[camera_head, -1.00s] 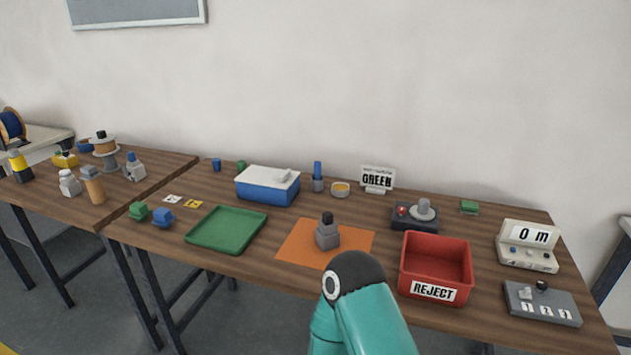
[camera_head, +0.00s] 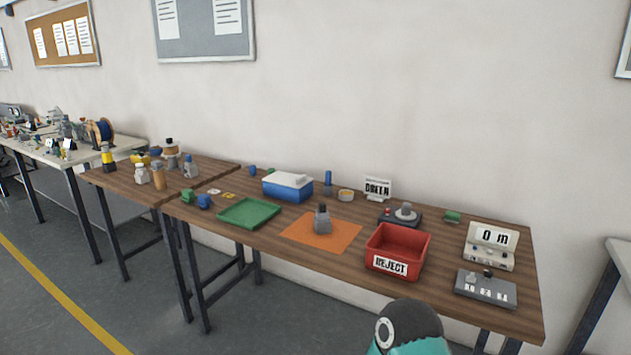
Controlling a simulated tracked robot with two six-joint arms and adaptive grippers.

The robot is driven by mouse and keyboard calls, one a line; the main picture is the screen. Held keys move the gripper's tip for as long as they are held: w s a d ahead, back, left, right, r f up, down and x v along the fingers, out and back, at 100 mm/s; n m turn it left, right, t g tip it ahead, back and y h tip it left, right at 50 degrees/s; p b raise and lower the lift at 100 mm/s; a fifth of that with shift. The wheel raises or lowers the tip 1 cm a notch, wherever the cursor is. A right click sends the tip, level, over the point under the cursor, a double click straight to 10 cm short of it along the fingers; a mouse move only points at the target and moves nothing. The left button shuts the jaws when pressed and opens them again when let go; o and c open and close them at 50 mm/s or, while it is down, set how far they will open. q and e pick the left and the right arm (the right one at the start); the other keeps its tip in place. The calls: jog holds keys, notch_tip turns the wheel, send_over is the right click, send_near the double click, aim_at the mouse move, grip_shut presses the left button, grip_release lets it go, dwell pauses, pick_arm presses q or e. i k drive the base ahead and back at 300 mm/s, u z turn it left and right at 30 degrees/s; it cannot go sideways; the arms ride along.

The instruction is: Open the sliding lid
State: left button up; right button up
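A blue box with a white lid (camera_head: 290,179) stands at the back of the wooden table, left of its middle. The lid has a small raised block on top and covers the blue box body (camera_head: 283,193); I see no opening. A teal and dark part of one of my arms shows at the bottom edge, right of centre, in front of the table. No gripper fingers are in view, and no gripper is near the box.
A green tray (camera_head: 248,213), an orange mat (camera_head: 346,234) with a grey bottle (camera_head: 322,219), and a red REJECT bin (camera_head: 398,244) lie in front of or beside the box. A grey joystick unit (camera_head: 400,216) and a meter (camera_head: 490,246) stand at right. Floor is clear at front left.

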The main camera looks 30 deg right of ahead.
aim_at(289, 179)
jog(key=z, duration=0.3)
jog(key=i, duration=0.95)
